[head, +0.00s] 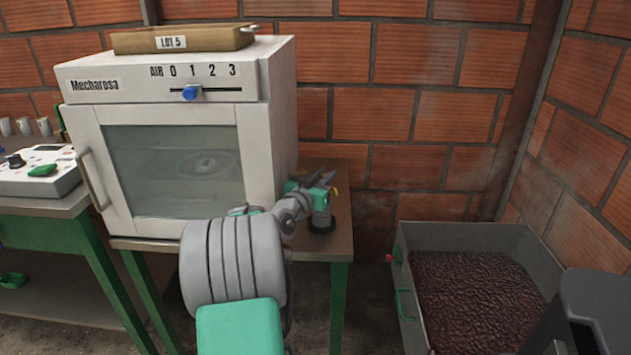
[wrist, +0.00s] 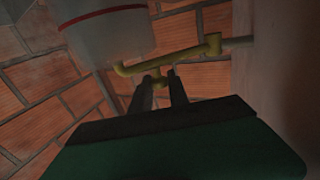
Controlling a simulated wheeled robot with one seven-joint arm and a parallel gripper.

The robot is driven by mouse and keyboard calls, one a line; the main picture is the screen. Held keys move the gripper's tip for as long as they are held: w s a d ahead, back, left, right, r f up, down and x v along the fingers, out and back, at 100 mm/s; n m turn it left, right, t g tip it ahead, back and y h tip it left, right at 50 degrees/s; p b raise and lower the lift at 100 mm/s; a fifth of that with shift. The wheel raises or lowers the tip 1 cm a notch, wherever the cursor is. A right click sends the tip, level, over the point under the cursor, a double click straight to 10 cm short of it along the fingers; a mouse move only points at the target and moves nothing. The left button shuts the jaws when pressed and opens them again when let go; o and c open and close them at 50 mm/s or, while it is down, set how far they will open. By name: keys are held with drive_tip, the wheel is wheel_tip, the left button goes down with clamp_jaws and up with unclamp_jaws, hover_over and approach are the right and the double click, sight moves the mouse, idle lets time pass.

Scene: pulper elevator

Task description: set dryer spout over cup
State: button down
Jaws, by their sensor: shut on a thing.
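The dryer (head: 160,165) is the large pale cabinet marked Mecharosa, with a glass door. My gripper (head: 331,180) is at its right side, above the small table. In the wrist view, a yellow bent pipe, the spout (wrist: 180,57), runs from a pale surface on the right toward the left. My gripper (wrist: 160,84) is shut on the short yellow stub below the pipe. A grey rounded vessel with a red band (wrist: 105,30) is beside the pipe's left end; I cannot tell if it is the cup. The head view shows only small yellow bits of the spout.
A wooden tray marked LOT 5 (head: 185,40) lies on the dryer. A blue slider (head: 191,92) is on its front. At left, a bench holds a white device (head: 40,172) and small cups (head: 24,126). A metal bin (head: 470,235) of dark beans stands at right.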

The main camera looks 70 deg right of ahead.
idle(0.3)
drive_tip(key=c, duration=1.3)
unclamp_jaws()
drive_tip(key=shift+r, duration=0.35)
drive_tip(key=r, duration=0.2)
drive_tip(key=r+p, duration=0.1)
drive_tip(key=shift+a+r, duration=0.25)
drive_tip(key=s+a+r+p, duration=0.1)
drive_tip(key=s+a+r, duration=0.1)
drive_tip(key=a+r, duration=0.2)
drive_tip(key=s+a+r+p, duration=0.1)
drive_tip(key=a+r, duration=0.3)
drive_tip(key=a, duration=0.4)
drive_tip(key=shift+s+a+r, duration=0.35)
drive_tip(key=shift+s, duration=0.45)
drive_tip(key=shift+c, duration=0.4)
